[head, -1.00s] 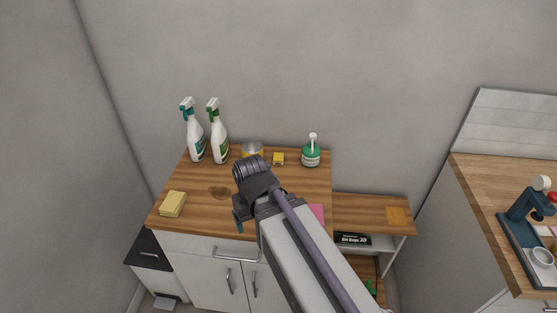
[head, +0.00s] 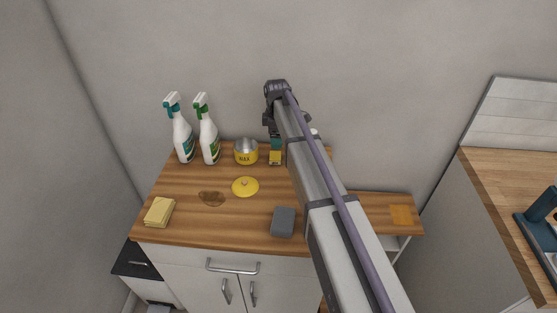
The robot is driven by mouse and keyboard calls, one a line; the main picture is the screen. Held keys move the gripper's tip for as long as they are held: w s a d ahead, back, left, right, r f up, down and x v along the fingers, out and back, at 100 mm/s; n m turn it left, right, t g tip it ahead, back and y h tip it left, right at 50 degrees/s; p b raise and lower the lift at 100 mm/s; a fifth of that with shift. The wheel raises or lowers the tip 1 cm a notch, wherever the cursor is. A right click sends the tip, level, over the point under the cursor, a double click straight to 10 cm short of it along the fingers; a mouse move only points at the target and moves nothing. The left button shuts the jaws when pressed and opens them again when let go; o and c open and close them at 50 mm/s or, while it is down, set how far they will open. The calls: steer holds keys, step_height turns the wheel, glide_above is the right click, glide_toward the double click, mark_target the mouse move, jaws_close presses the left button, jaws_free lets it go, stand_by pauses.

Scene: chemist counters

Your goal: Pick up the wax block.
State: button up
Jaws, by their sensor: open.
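A small yellow block (head: 275,158), which looks like the wax block, is near the back of the wooden counter, just right of a yellow tin marked WAX (head: 246,153). The tin is open, and its yellow lid (head: 245,187) lies on the counter in front of it. My gripper (head: 275,146) points down over the block's place, its teal fingertips just above or behind the block in the picture. It is open with nothing visibly held. I cannot tell the exact height or whether it touches the block.
Two spray bottles (head: 182,137) stand at the back left. A brown stain (head: 211,198) and a yellow sponge stack (head: 159,212) are at left. A grey block (head: 283,221) lies near the front edge. My arm hides the counter's right part, including most of a pump bottle.

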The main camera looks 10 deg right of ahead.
steer(key=b, duration=0.3)
glide_above(275, 155)
steer(key=f, duration=0.4)
steer(key=shift+s+d+f, duration=0.15)
steer(key=shift+s+d, duration=0.05)
steer(key=shift+d, duration=0.05)
steer(key=f+b, duration=0.5)
steer(key=shift+w+a+f, duration=0.1)
steer(key=shift+a+f, duration=0.1)
steer(key=shift+a, duration=0.05)
steer(key=shift+r, duration=0.25)
steer(key=c, duration=1)
